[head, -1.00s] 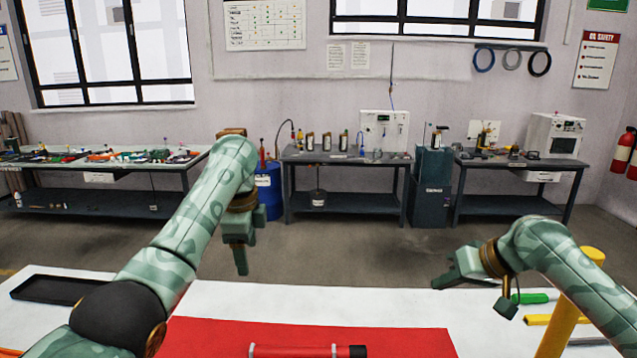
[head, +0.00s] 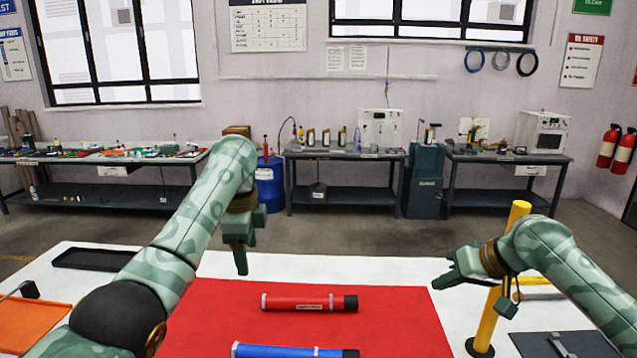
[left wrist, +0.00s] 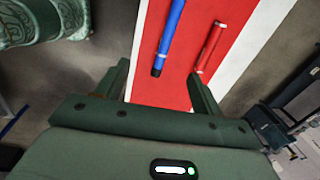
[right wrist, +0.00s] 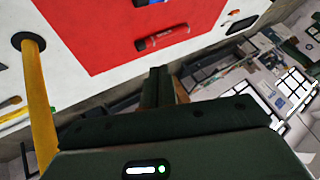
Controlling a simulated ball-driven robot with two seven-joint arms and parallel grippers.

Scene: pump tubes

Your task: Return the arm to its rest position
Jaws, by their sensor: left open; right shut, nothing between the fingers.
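My left arm is camouflage green and reaches forward at the left. Its gripper (head: 241,268) is open and empty, hanging in the air; its spread fingers (left wrist: 160,80) also show in the left wrist view. My right gripper (head: 440,284) is shut and empty over the table's right part; its closed fingers (right wrist: 158,75) show in the right wrist view. A red tube (head: 300,302) with a black end lies on the red mat (head: 215,318). A blue tube (head: 280,351) lies in front of it. Neither gripper holds a tube.
A yellow post (head: 488,318) stands on the white table near my right arm. A black tray (head: 92,258) lies at the back left, an orange mat (head: 25,322) at the front left, and a dark mat (head: 590,347) at the front right. Workbenches (head: 345,157) line the wall.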

